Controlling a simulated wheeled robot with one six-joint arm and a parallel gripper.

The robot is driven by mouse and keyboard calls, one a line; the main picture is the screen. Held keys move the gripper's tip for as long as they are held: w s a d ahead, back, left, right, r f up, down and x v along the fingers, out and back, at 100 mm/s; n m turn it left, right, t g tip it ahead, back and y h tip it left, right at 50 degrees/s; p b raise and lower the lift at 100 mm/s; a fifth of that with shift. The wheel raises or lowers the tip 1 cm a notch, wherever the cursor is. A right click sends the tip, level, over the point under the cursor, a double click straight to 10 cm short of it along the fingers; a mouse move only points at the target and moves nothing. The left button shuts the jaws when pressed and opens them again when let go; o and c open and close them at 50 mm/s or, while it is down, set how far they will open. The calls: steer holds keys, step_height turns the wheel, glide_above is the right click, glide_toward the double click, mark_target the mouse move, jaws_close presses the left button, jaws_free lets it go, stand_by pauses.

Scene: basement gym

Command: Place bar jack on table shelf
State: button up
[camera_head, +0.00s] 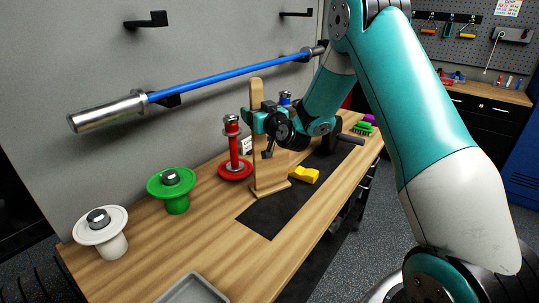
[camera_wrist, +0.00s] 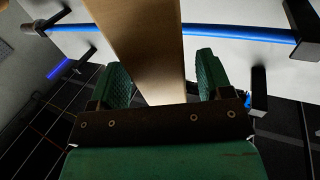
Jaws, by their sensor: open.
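A tall wooden upright on a flat foot, which looks like the bar jack (camera_head: 268,180), stands on the wooden table (camera_head: 225,240), partly beside a black mat. My gripper (camera_head: 258,120) is at its upper part. In the wrist view my gripper (camera_wrist: 163,75) is open, with a green finger on each side of the wooden board (camera_wrist: 145,30). Gaps show beside the board, so the fingers do not appear closed on it. Any shelf under the tabletop is hidden in these views.
A blue barbell (camera_head: 220,75) hangs on wall hooks behind the table. A red stand (camera_head: 235,165), a green stand (camera_head: 172,190) and a white stand (camera_head: 102,235) line the back. A yellow piece (camera_head: 304,175) lies on the black mat (camera_head: 275,215). A grey tray (camera_head: 192,290) is in front.

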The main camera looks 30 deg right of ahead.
jaws_close()
steer(key=shift+r, duration=0.1)
stand_by(0.3)
